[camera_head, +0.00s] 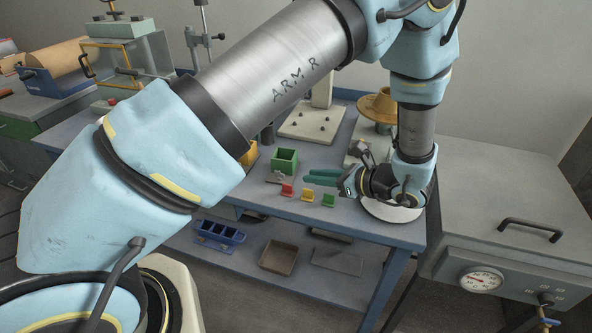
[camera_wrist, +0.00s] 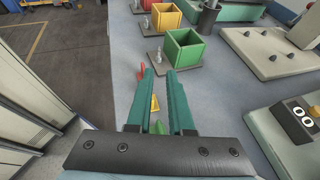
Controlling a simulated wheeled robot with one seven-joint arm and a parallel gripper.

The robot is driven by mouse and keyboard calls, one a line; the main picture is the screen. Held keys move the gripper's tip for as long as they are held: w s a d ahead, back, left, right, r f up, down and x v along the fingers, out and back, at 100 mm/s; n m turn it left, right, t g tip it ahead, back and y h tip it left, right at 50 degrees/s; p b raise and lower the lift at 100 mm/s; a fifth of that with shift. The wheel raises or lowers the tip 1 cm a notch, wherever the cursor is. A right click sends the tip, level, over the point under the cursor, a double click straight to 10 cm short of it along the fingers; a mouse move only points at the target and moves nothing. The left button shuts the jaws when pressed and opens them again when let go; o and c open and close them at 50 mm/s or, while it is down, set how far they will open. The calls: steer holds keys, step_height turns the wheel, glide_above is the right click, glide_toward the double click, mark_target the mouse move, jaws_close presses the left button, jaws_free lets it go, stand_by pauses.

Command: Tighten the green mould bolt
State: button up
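The green mould (camera_head: 284,161) is an open-topped box on a flat grey plate on the bench; it also shows in the wrist view (camera_wrist: 184,52). A small upright metal bolt (camera_wrist: 159,57) stands on the plate at the mould's left side in the wrist view. My gripper (camera_head: 308,177) has long teal fingers, pointing left over the bench, to the right of the green mould in the head view. In the wrist view the fingers (camera_wrist: 160,76) are apart with a clear gap, empty, their tips short of the bolt and plate. Whether the bolt is loose cannot be seen.
Small red (camera_head: 287,191), yellow (camera_head: 307,196) and green (camera_head: 328,200) pieces stand along the bench's front, below my fingers. A yellow mould (camera_wrist: 166,18) with its own bolt stands beyond the green one. A grey plate (camera_wrist: 272,52) lies to the right in the wrist view.

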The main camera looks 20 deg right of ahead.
mark_target(280, 176)
steer(key=p+x, duration=0.3)
steer(key=x, duration=0.6)
steer(key=shift+w+a+f, duration=0.15)
steer(key=shift+w, duration=0.15)
jaws_close()
